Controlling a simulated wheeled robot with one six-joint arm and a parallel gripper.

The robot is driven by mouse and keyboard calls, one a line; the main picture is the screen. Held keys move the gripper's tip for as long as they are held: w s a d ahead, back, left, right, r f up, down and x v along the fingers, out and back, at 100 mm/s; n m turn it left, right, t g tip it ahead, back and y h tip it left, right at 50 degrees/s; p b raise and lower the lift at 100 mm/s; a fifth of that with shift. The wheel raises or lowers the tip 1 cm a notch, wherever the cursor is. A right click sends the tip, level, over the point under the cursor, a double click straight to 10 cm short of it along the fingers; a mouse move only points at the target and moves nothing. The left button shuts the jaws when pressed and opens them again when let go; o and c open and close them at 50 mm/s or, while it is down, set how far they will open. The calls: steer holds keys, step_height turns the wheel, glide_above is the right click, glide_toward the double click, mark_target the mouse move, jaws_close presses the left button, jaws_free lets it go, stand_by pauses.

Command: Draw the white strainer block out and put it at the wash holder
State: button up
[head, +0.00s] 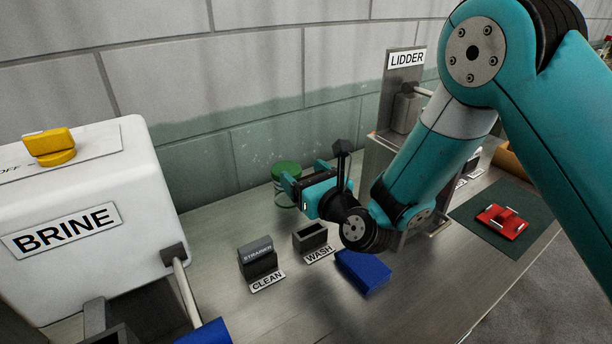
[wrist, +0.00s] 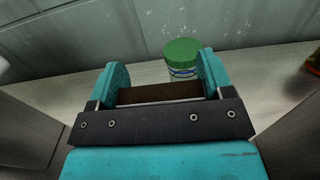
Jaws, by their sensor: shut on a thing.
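My gripper (head: 305,181) is above the bench near a green-lidded jar. In the wrist view its two teal fingers (wrist: 160,88) are shut on a dark brown piece (wrist: 160,93) with a thin pale lower edge. Most of this piece is hidden, so I cannot tell if it is the white strainer block. The wash holder (head: 311,237), a small dark open box behind a WASH label, looks empty. A grey block marked STRAINER (head: 258,248) sits in the holder at the CLEAN label (head: 267,281).
The green-lidded jar (head: 286,172) stands by the wall, beyond my fingertips in the wrist view (wrist: 182,55). A blue block (head: 363,271) lies right of the wash holder. The white BRINE machine (head: 85,190) is at left, the LIDDER stand (head: 405,85) behind my arm.

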steer(key=shift+f+b, duration=2.8)
steer(key=shift+f, duration=0.1)
steer(key=shift+f+b, duration=2.3)
steer(key=shift+f, duration=0.3)
steer(key=o, duration=0.9)
steer(key=shift+o, duration=0.2)
steer(key=shift+r, duration=0.15)
step_height(320, 180, up, 20)
steer(key=p, duration=1.9)
